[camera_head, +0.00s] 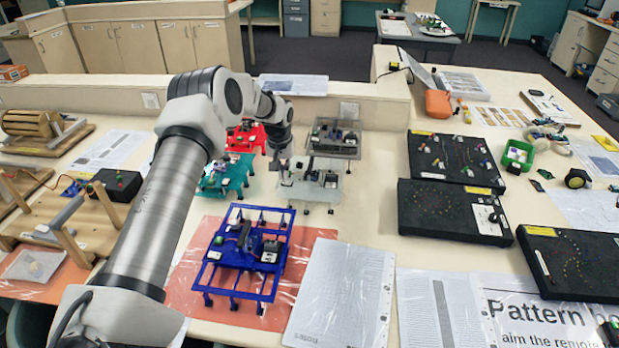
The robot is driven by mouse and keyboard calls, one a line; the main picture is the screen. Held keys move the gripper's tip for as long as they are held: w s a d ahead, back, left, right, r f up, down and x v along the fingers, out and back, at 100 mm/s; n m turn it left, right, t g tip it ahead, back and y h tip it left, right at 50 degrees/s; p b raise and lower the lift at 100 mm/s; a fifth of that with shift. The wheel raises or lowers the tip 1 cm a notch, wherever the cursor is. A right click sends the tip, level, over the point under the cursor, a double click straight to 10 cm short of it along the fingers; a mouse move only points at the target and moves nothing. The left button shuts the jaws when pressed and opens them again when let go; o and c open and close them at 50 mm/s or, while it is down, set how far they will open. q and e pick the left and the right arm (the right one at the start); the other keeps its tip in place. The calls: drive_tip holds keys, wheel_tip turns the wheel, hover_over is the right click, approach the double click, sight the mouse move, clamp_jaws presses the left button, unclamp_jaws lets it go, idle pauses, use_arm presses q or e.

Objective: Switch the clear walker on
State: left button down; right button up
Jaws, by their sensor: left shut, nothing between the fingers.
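The clear walker (320,193), a pale see-through frame with dark and white parts on top, stands on the table in the middle of the view. My left gripper (276,165) is shut and empty, just at the far left corner of the clear walker. I cannot tell if its tips touch the walker. The walker's switch is too small to make out. My right gripper is not in view.
A blue walker (269,278) stands nearer on an orange sheet. A teal walker (238,171) is close on the left, a red walker (258,133) and a grey walker (348,149) behind. Black boards (440,208) lie to the right. A paper (340,290) lies in front.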

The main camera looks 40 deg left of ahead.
use_arm(q)
drive_tip(key=shift+f+b, duration=0.45)
drive_tip(key=shift+f, duration=0.35)
idle(0.4)
wheel_tip(320, 180, up, 7)
drive_tip(key=p, duration=0.6)
idle(0.4)
